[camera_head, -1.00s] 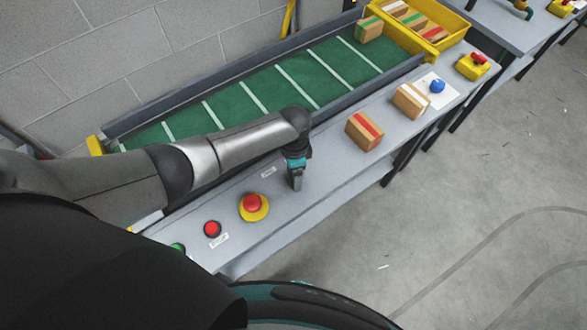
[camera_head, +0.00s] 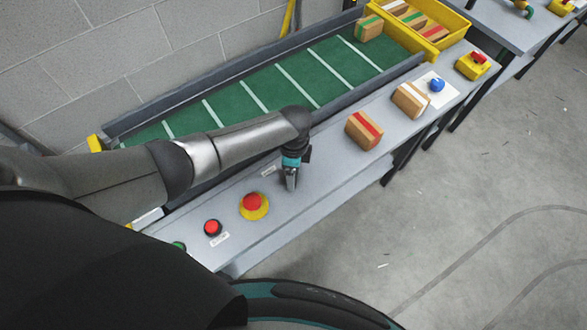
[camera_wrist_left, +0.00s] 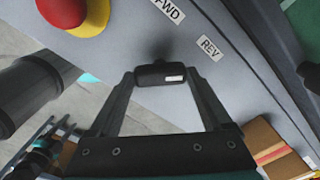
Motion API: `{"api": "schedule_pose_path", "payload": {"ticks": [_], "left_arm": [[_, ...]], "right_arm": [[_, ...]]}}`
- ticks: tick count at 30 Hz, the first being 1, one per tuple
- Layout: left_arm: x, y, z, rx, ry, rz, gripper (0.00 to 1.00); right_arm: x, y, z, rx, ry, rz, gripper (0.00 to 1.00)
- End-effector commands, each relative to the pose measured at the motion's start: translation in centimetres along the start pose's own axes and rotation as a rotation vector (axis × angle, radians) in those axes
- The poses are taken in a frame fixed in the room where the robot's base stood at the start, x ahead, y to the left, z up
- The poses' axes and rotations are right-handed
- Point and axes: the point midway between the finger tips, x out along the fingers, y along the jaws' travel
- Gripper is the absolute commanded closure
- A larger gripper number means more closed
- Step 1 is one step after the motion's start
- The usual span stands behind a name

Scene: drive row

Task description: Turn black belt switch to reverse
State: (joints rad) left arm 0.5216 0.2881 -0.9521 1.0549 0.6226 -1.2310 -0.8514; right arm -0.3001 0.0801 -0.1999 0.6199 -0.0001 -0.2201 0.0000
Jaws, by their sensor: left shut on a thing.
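The black belt switch (camera_wrist_left: 152,74) shows in the left wrist view as a dark bar-shaped knob with a white mark toward its right end. A FWD label (camera_wrist_left: 168,9) and a REV label (camera_wrist_left: 210,47) lie beyond it on the grey panel. My left gripper (camera_wrist_left: 161,76) is shut on the knob, one finger at each end. In the head view my left gripper (camera_head: 291,183) points down at the grey ledge (camera_head: 325,170) and hides the switch.
A red button on a yellow base (camera_head: 253,203), a smaller red button (camera_head: 213,227) and a green button (camera_head: 179,246) lie left of the gripper. A red-striped box (camera_head: 364,131) and a white-striped box (camera_head: 411,100) stand to the right. The green belt (camera_head: 265,95) runs behind.

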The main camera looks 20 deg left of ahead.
Motion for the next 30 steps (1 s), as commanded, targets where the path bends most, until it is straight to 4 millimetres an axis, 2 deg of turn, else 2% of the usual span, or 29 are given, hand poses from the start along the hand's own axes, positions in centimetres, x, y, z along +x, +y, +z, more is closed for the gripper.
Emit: {"api": "schedule_pose_path", "payload": {"ticks": [6,7,11,22,26,30], "left_arm": [[-0.1,0.0,-0.1,0.01,0.001,-0.002,0.73],[-0.1,0.0,-0.1,0.01,0.0,-0.002,0.17],[-0.1,0.0,-0.1,0.008,0.0,-0.002,0.02],[-0.6,0.0,-0.1,0.004,0.0,-0.002,0.0],[-2.2,-0.1,-0.1,0.004,0.001,-0.003,0.0],[-4.7,-0.1,-0.1,0.005,0.001,-0.004,0.0]], "right_arm": [[0.0,0.0,0.0,0.0,0.0,0.0,0.5],[0.0,0.0,0.0,0.0,0.0,0.0,0.5],[0.0,0.0,0.0,0.0,0.0,0.0,0.5],[-0.2,0.0,0.0,0.0,0.0,-0.001,0.5],[-0.8,0.0,-0.1,0.0,0.0,-0.001,0.5],[-1.6,0.0,-0.1,0.0,0.0,-0.001,0.5]]}}
